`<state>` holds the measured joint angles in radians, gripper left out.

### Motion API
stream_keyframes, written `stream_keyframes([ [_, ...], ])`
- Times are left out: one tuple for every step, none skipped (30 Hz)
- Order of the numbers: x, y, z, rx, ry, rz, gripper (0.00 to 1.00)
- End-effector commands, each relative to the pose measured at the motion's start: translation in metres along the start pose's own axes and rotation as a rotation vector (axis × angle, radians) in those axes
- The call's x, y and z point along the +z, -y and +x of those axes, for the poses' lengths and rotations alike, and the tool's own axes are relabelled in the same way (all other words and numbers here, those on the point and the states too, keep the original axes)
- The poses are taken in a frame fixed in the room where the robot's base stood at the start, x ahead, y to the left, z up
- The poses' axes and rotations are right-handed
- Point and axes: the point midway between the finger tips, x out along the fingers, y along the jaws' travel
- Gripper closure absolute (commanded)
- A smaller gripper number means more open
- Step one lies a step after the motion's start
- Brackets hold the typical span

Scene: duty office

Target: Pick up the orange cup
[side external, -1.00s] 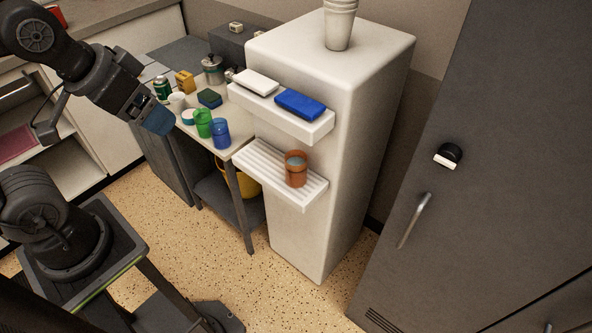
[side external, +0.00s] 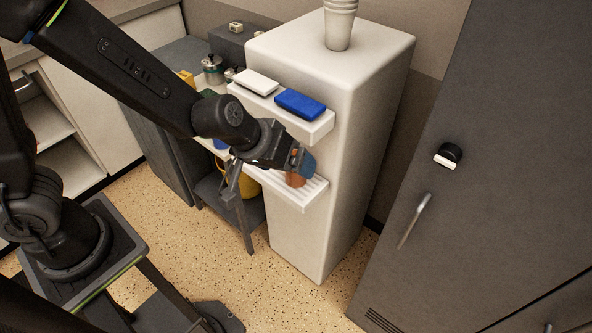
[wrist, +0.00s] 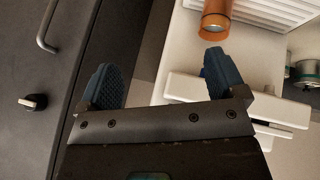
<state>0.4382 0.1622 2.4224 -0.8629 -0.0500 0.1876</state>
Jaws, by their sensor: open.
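The orange cup (side external: 295,181) stands on the lower ribbed white shelf (side external: 308,200), mostly hidden by my gripper (side external: 302,162) in the side view. In the wrist view the cup (wrist: 215,20) is at the top edge, partly cut off, just beyond the tip of the right finger. My gripper (wrist: 162,78) is open, and the gap between its blue fingers is empty. The cup is to the right of that gap's middle. Whether a finger touches the cup cannot be told.
Just above is an upper shelf (side external: 318,127) with a white block (side external: 256,81) and a blue block (side external: 300,103). Stacked cups (side external: 339,25) stand on the white cabinet (side external: 340,220). A dark door with a handle (side external: 413,220) is at the right. The side table is largely hidden behind my arm.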

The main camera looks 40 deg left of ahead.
Motion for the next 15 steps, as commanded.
stream_keyframes([
  [0.013,0.005,0.023,-0.05,0.003,-0.01,0.1],
  [0.018,0.008,0.034,-0.081,-0.005,-0.02,0.1],
  [0.025,0.014,0.047,-0.124,-0.017,-0.028,0.1],
  [0.031,0.02,0.056,-0.158,-0.026,-0.033,0.1],
  [0.036,0.025,0.064,-0.19,-0.035,-0.036,0.1],
  [0.043,0.032,0.073,-0.232,-0.049,-0.038,0.1],
  [0.047,0.037,0.079,-0.261,-0.058,-0.038,0.1],
  [0.051,0.042,0.084,-0.288,-0.067,-0.037,0.1],
  [0.055,0.048,0.089,-0.32,-0.078,-0.035,0.1],
  [0.058,0.051,0.093,-0.34,-0.085,-0.033,0.1],
  [0.061,0.055,0.095,-0.357,-0.09,-0.031,0.1],
  [0.063,0.058,0.097,-0.375,-0.098,-0.03,0.1],
  [0.064,0.06,0.099,-0.385,-0.101,-0.029,0.1],
  [0.063,0.062,0.1,-0.392,-0.104,-0.028,0.1],
  [0.062,0.064,0.102,-0.399,-0.108,-0.028,0.1],
])
